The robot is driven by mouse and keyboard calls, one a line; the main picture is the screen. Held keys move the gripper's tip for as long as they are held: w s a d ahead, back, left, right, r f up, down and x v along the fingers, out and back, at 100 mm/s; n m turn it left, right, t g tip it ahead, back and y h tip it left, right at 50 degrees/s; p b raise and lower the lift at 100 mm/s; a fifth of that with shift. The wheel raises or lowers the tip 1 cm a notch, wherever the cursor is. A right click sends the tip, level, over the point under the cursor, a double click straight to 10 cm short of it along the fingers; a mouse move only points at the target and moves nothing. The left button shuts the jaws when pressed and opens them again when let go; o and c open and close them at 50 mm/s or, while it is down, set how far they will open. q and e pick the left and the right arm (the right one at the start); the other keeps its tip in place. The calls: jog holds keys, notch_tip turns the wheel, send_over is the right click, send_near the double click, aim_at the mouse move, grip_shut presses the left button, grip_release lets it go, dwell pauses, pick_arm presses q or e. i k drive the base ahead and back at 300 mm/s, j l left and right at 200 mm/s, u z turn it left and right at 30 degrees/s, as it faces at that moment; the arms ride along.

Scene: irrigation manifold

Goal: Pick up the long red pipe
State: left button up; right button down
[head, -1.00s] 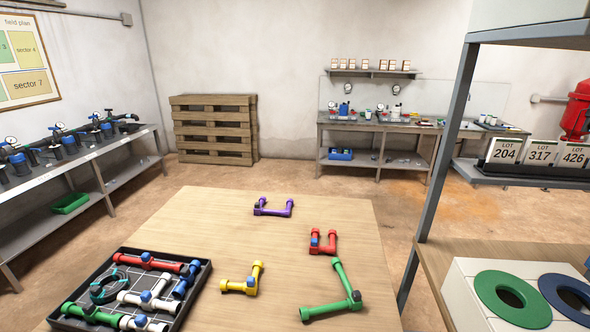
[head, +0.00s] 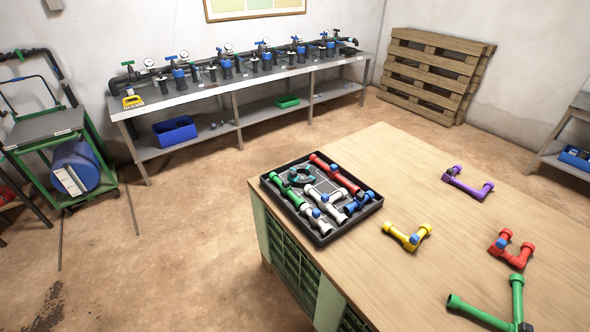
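The long red pipe (head: 336,174) lies in the black tray (head: 324,238) on the wooden table, along the tray's far right side. A shorter red bent pipe piece (head: 511,249) lies apart on the table at the right. Neither of my grippers shows in the head view.
The wooden table (head: 400,170) also carries a yellow bent piece (head: 408,236), a purple piece (head: 467,183) and a green bent piece (head: 492,308). A long bench (head: 240,88) with valves stands along the wall. A green cart (head: 62,150) stands at the left, with open floor between.

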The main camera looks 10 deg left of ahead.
aim_at(333, 171)
jog(key=i+j, duration=0.2)
jog(key=j, duration=0.25)
jog(key=i+j+u, duration=0.1)
jog(key=i+j, duration=0.15)
jog(key=j, duration=0.2)
jog(key=i+j, duration=0.25)
jog(key=j, duration=0.2)
jog(key=i+j, duration=0.2)
jog(key=j, duration=0.25)
jog(key=u, duration=0.05)
